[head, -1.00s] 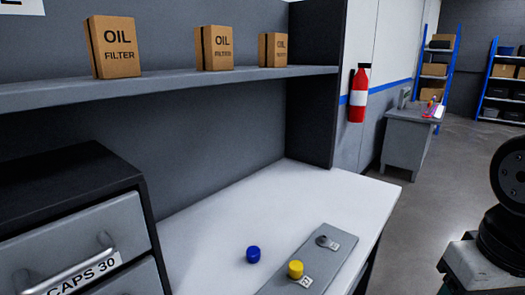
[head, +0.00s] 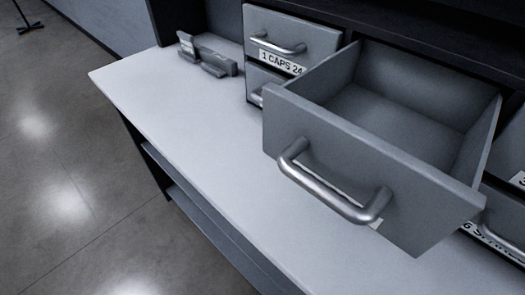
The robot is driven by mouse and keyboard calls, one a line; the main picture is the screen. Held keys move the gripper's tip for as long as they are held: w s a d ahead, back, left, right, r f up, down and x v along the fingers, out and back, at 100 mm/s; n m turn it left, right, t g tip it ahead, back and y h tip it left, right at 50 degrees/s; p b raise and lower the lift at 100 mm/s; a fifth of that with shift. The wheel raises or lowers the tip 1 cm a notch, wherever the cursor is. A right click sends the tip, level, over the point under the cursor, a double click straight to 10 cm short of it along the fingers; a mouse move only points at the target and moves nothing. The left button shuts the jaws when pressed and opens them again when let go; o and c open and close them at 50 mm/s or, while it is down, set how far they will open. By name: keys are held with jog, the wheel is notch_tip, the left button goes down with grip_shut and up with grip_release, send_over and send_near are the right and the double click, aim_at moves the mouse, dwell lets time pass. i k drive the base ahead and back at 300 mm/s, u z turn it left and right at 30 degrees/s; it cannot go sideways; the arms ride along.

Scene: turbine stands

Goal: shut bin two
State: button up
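In the head view, a grey bin drawer (head: 365,180) is pulled far out of the cabinet and hangs over the white worktop. Its inside (head: 400,108) looks empty where I can see it. A metal bar handle (head: 330,186) is on its front. Most of its label is hidden behind the handle, so its number cannot be read. It sits just right of the shut drawer labelled "1 CAPS 24" (head: 290,38). My gripper is not in view.
The white worktop (head: 190,130) is clear to the left and in front of the open drawer. Small grey holders (head: 207,55) stand at its far left. Other drawers with labels (head: 495,240) show at the lower right. Open floor (head: 60,180) lies at the left.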

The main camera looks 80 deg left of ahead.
aim_at(396, 142)
jog(key=u, duration=0.45)
jog(key=k, duration=0.5)
jog(key=u, duration=3.4)
jog(key=k, duration=0.9)
jog(key=z, duration=2)
